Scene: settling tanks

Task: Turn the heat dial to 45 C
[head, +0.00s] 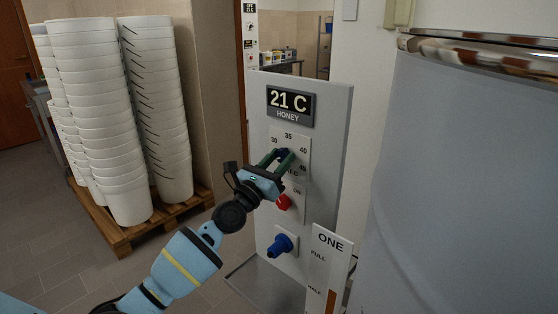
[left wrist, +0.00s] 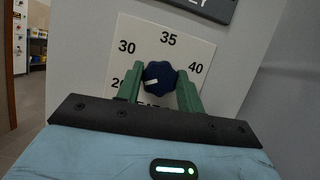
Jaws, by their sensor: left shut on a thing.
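The heat dial is a dark blue knob (left wrist: 159,72) with a white pointer mark, on a white scale plate (left wrist: 150,36). In the left wrist view its mark points left and slightly down, below the 30. In the head view the dial (head: 283,153) is partly behind my fingers. My left gripper (head: 278,157) has its green fingers on either side of the knob, shut on it. My right gripper is not in view.
The grey panel (head: 335,110) has a display (head: 290,103) reading 21 C, HONEY. Below the dial are a red knob (head: 284,201) and a blue handle (head: 281,245). A large grey tank (head: 460,180) stands close on the right. Stacked white buckets (head: 100,110) stand on a pallet (head: 120,238) at left.

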